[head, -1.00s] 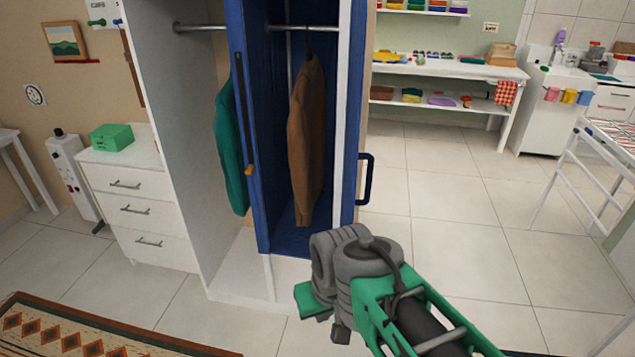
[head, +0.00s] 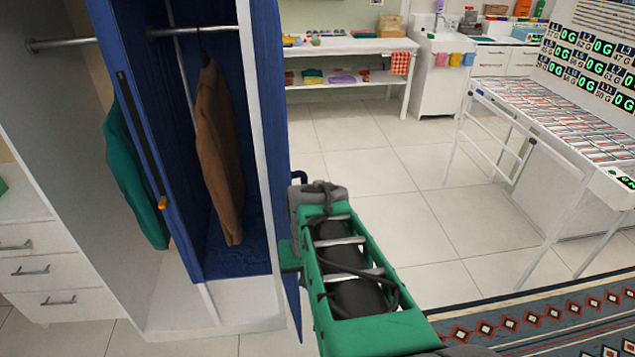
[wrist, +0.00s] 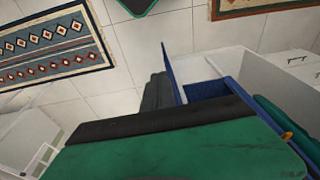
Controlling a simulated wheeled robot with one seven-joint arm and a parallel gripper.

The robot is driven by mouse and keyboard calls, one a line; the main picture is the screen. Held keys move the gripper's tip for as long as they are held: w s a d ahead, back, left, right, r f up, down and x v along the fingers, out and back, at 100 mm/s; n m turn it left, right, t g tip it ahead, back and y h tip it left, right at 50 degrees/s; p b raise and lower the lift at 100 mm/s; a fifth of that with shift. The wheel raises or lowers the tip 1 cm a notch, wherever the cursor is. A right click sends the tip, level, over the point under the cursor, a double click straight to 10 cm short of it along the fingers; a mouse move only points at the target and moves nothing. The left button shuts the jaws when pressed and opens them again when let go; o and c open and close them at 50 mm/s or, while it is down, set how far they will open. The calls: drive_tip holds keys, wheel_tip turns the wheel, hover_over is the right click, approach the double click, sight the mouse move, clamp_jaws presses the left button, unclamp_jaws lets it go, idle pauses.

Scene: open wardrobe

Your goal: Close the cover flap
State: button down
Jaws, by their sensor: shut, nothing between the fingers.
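The cover flap is the blue panel (head: 278,130) on the right side of the open wardrobe. It stands swung open, seen nearly edge-on, with a dark blue handle (head: 299,176) on its outer face. In the wrist view the flap (wrist: 171,72) is a thin blue strip near the middle. My gripper (wrist: 155,92) shows there as a dark shape just left of the flap; it is shut and empty. In the head view my green and grey wrist hides most of it, beside the flap's lower part. I cannot tell whether they touch.
A brown jacket (head: 218,150) and a teal garment (head: 135,175) hang in the wardrobe. A white drawer unit (head: 45,265) stands left. A white table (head: 590,130) with rows of cards stands right. Open tiled floor (head: 400,190) lies between, with a patterned rug (head: 560,315) at lower right.

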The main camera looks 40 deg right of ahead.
drive_tip(key=d+r+t+y+p, duration=0.3)
drive_tip(key=d+r+t+p, duration=0.15)
drive_tip(key=d+r, duration=1.3)
drive_tip(key=w+a+f, duration=0.6)
drive_tip(key=w, duration=0.2)
drive_tip(key=shift+w+a+n+t+b, duration=0.15)
drive_tip(key=shift+w+n+t+b, duration=0.15)
drive_tip(key=shift+t+b, duration=0.15)
